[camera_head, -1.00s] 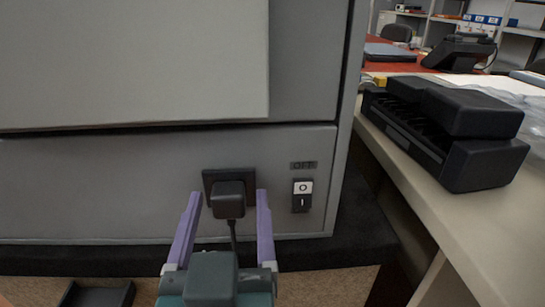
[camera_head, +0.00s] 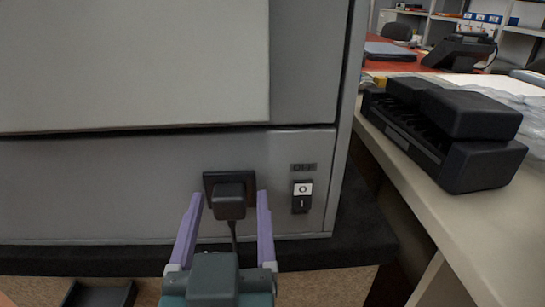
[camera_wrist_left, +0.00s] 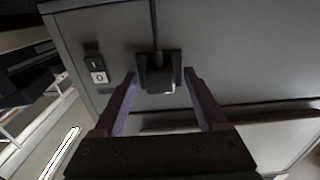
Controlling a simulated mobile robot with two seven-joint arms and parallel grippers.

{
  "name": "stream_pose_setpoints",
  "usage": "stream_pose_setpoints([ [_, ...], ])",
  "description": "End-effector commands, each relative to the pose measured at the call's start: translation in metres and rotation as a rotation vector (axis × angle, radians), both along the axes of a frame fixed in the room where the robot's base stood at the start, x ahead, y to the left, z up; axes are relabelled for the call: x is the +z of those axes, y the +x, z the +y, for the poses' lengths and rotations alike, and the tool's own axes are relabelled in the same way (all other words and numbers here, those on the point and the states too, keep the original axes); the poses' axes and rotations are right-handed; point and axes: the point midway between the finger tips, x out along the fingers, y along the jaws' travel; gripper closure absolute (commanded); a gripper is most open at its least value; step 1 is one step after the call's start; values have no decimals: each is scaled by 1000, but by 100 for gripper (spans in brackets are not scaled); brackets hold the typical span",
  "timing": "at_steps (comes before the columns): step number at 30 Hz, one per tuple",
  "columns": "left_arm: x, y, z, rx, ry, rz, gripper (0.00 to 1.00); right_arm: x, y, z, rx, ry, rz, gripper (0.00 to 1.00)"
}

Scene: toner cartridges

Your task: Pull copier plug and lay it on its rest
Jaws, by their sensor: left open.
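The black copier plug (camera_head: 229,201) sits in its dark socket (camera_head: 212,183) low on the grey copier's (camera_head: 120,185) front panel, its cord hanging down. It also shows in the left wrist view (camera_wrist_left: 160,80). My left gripper (camera_head: 230,198) is open, its two purple fingers on either side of the plug, with gaps visible between the fingers and the plug in the left wrist view (camera_wrist_left: 160,82). A black tray-like thing (camera_head: 98,295) on the floor at lower left may be the rest; only part of it shows. My right gripper is not in view.
A black and white rocker switch (camera_head: 302,196) is right of the socket. A pale table (camera_head: 440,215) at right bears a black device (camera_head: 450,130). The copier stands on a dark base (camera_head: 100,262) above brown carpet.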

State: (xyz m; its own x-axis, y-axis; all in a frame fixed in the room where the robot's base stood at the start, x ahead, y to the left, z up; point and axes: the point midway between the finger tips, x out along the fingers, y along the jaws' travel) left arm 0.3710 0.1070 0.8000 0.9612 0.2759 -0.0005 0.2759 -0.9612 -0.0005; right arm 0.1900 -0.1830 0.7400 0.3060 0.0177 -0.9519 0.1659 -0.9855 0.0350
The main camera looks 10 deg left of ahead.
Motion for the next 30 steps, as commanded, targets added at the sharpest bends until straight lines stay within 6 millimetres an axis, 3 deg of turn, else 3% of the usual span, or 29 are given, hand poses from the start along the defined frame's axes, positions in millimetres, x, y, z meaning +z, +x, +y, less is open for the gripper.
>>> stream_pose_setpoints([
  [27, 0, 0, 0, 0, 0, 0, 25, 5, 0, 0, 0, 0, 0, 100],
  [30, 0, 0, 0, 0, 0, 0, 35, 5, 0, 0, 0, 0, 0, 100],
])
